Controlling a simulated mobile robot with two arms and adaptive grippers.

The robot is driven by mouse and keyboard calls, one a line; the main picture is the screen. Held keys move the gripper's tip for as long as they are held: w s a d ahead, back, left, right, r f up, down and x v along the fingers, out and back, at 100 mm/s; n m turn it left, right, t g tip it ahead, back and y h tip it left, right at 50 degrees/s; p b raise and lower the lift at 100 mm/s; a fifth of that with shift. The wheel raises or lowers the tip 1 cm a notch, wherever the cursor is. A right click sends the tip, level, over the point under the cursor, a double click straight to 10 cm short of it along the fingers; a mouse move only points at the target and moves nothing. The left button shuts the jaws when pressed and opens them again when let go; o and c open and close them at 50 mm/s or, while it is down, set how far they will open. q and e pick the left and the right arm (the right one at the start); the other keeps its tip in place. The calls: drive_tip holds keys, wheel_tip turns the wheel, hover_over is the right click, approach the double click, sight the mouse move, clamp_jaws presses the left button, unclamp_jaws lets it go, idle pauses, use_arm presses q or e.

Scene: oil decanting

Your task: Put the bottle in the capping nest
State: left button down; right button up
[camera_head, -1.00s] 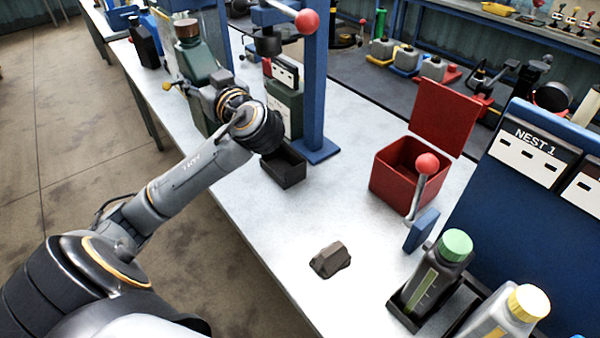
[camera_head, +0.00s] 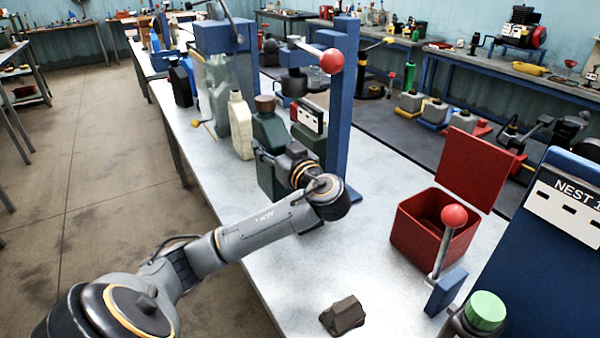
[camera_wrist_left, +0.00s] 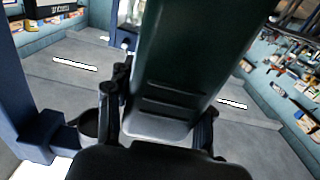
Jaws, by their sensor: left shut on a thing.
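A dark green bottle (camera_head: 270,132) with a brown cap stands upright in the head view, just left of the blue press (camera_head: 346,110) with the red-ball lever. My left gripper (camera_head: 258,152) is shut on it. In the left wrist view the bottle (camera_wrist_left: 172,75) fills the middle, between the two fingers (camera_wrist_left: 158,122). A second dark green body (camera_head: 308,142) shows behind the gripper, below a white label plate. The foot of the press is partly hidden by my arm; I cannot see a nest there or whether the bottle touches anything. My right gripper is out of view.
A cream jug (camera_head: 240,125) stands beyond the bottle. An open red box (camera_head: 420,235), a second red-ball lever (camera_head: 454,217), a brown block (camera_head: 343,315) and a green-capped bottle (camera_head: 485,312) are to the right. The bench (camera_head: 290,270) is bare between.

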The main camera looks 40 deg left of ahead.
use_arm(q)
drive_tip(key=w+d+f+p, duration=0.2)
drive_tip(key=w+f, duration=0.4)
drive_tip(key=f, duration=0.3)
drive_tip(key=shift+w+d+f+p, duration=0.2)
drive_tip(key=shift+f+p, duration=0.1)
drive_tip(key=c, duration=0.8)
unclamp_jaws()
drive_tip(key=shift+f, duration=0.2)
drive_tip(key=shift+o, duration=1.4)
drive_tip(key=shift+d, duration=0.1)
drive_tip(key=shift+r, duration=0.15)
